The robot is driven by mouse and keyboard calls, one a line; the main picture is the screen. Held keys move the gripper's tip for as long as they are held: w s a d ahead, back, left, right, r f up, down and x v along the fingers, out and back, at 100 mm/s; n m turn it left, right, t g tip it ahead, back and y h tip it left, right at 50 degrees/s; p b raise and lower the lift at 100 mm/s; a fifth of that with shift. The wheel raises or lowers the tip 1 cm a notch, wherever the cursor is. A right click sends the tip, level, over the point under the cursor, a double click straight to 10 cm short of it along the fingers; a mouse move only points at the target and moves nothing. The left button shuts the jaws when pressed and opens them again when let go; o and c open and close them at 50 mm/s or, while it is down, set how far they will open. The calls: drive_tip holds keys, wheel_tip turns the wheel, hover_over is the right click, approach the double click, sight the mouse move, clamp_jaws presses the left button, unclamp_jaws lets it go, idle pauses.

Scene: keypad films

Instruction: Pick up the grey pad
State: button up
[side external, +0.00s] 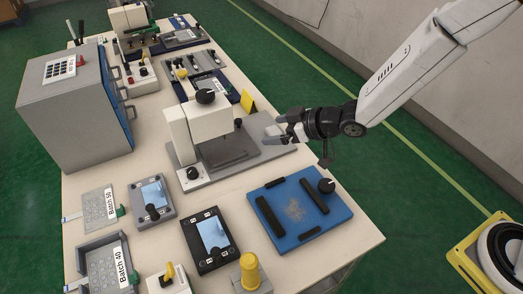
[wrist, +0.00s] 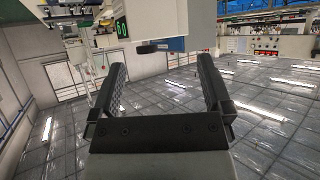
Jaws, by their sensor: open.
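A flat grey pad (side external: 232,158) appears to lie on the grey base of the white press (side external: 205,125), just below its head, in the side view. Its edges are hard to separate from the base. My gripper (side external: 281,131) is above the right end of the press base, to the right of the pad and apart from it. In the wrist view my gripper (wrist: 161,72) has its two black fingers spread wide with nothing between them. The pad cannot be made out in the wrist view.
A blue board (side external: 335,212) with black bars and a knob lies at the front right. A grey cabinet (side external: 75,110) stands at the left.

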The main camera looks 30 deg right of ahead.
drive_tip(key=w+d+f+m+g+h, duration=0.1)
drive_tip(key=w+d+f+m+h, duration=0.3)
drive_tip(key=w, duration=0.3)
drive_tip(key=m+g+h, duration=0.4)
approach(276, 133)
drive_tip(key=shift+w+f, duration=0.2)
drive_tip(key=shift+f, duration=0.5)
drive_tip(key=shift+x, duration=1.3)
drive_tip(key=shift+x, duration=2.6)
